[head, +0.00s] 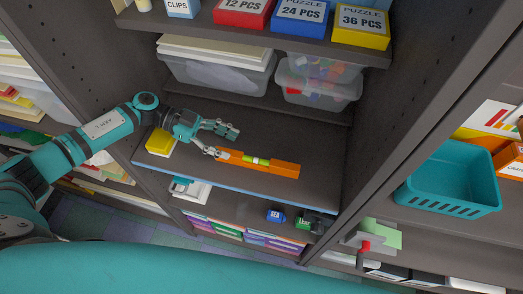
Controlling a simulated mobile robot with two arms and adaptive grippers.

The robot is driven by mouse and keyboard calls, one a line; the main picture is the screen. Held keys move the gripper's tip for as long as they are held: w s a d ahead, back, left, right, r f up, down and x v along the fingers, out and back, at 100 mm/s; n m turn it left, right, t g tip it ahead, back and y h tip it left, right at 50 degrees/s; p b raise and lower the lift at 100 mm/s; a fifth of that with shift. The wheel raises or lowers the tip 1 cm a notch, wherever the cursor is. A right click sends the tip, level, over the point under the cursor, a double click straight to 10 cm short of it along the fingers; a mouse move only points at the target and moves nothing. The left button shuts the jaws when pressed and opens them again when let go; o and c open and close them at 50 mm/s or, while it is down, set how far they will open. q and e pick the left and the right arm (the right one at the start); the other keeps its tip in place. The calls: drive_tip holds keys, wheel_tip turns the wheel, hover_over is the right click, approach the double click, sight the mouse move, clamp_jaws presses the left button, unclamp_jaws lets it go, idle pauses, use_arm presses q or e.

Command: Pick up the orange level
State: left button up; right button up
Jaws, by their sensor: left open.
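The orange level (283,169) lies flat on the middle shelf of the dark cabinet, with a yellow-green vial near its middle. My left gripper (223,143) reaches in from the left, at the level's left end. Its fingers are spread apart; one tip is close to that end and the other is above and behind it. I cannot tell whether the near tip touches the level. Nothing shows between the fingers. My right gripper is not in view.
A yellow item (159,142) sits left of the gripper on the same shelf. Clear bins (318,90) stand at the back, puzzle boxes (300,14) above. The cabinet's right wall (375,130) bounds the shelf. A teal basket (450,180) stands farther right. The shelf behind the level is clear.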

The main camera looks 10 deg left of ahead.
sight(256, 159)
use_arm(q)
drive_tip(key=shift+s+d, duration=0.4)
drive_tip(key=shift+s, duration=0.2)
drive_tip(key=shift+s+b+x, duration=0.2)
drive_tip(key=shift+b+x, duration=0.2)
drive_tip(key=shift+x, duration=0.75)
drive_tip(key=x, duration=0.1)
drive_tip(key=b+x, duration=0.1)
drive_tip(key=shift+w+d+f, duration=0.1)
drive_tip(key=shift+w+d, duration=0.15)
drive_tip(key=shift+d, duration=0.1)
drive_tip(key=shift+x, duration=0.75)
drive_tip(key=c, duration=0.9)
clamp_jaws()
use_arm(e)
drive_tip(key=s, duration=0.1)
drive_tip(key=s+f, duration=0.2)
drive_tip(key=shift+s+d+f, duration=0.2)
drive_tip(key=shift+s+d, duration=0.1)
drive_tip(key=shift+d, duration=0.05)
